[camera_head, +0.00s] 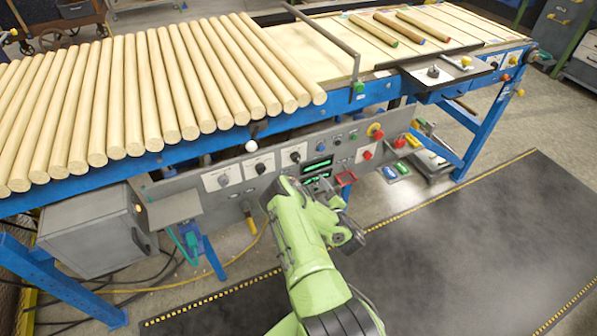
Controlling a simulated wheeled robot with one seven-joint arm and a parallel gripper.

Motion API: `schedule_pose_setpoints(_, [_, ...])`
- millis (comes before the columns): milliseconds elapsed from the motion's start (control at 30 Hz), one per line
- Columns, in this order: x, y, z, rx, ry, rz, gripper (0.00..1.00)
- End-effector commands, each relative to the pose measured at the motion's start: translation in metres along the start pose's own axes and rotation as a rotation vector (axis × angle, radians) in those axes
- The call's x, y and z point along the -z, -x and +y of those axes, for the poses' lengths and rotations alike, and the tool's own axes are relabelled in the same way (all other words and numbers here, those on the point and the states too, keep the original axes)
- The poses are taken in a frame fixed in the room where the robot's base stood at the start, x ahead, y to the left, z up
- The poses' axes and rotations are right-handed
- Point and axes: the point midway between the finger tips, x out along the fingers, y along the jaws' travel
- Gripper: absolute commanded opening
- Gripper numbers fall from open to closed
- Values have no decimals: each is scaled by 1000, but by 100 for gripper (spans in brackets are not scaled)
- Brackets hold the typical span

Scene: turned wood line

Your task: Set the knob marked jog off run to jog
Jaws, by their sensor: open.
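My green arm reaches up from the bottom to the panel, just right of the right knob.
Wooden rods (150,90) lie above on the blue frame. The dark floor mat (460,250) is clear.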

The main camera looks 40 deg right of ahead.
Motion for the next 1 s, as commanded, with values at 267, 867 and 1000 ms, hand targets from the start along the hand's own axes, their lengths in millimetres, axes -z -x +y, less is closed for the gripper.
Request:
schedule_pose_setpoints(267, [-5, -22, -5, 2, 1, 5, 63])
schedule_pose_setpoints(867, [0, -129, -1, 1, -1, 2, 63])
schedule_pose_setpoints(1000, [0, -132, 0, 0, -1, -1, 63])
